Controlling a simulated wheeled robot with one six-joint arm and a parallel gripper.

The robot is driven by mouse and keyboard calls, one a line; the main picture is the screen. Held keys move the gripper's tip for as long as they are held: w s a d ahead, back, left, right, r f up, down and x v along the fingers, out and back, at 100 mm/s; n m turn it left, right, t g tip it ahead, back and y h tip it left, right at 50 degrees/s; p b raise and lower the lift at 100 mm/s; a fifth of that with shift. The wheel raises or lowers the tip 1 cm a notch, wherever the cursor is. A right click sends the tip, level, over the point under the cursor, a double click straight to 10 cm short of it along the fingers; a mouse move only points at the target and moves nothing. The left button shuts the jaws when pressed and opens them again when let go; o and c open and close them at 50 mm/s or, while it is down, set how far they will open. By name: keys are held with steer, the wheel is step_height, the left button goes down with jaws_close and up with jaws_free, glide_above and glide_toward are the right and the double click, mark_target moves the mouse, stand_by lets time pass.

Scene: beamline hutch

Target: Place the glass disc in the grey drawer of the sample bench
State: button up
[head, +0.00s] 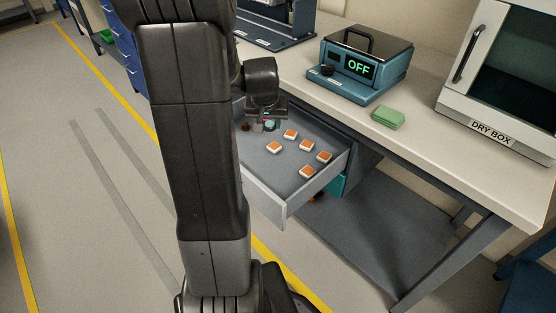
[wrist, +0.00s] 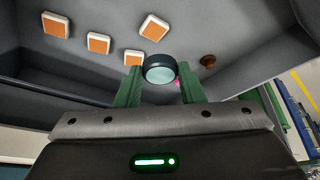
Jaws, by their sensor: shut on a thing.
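The glass disc (wrist: 160,74), pale with a dark rim, sits between the two green fingers of my gripper (wrist: 160,84) in the wrist view. My gripper is shut on it. In the head view the disc (head: 270,126) is a small pale teal spot under my gripper (head: 264,122), partly hidden by it. The grey drawer (head: 287,205) of the sample bench is pulled open. My gripper is over its back left part, inside the drawer's outline. I cannot tell whether the disc touches the drawer floor.
Several white pieces with orange tops (head: 307,171) lie in the drawer, right of the disc. A small brown round thing (head: 246,127) lies left of it. On the bench (head: 440,148) stand a teal device reading OFF (head: 357,68), a green block (head: 388,117) and the dry box (head: 491,133).

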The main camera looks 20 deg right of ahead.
steer(key=m+b, duration=0.1)
steer(key=b, duration=0.2)
glide_above(290, 160)
steer(key=s, duration=0.1)
steer(key=f, duration=0.2)
steer(key=shift+h, duration=0.3)
steer(key=f, duration=0.3)
steer(key=f+b, duration=0.1)
steer(key=f, duration=0.2)
steer(key=f+b, duration=0.1)
steer(key=f, duration=0.2)
steer(key=shift+s+a, duration=0.1)
steer(key=shift+a, duration=0.25)
steer(key=shift+b, duration=0.3)
steer(key=shift+f, duration=0.2)
steer(key=o, duration=1)
steer(key=shift+c, duration=0.2)
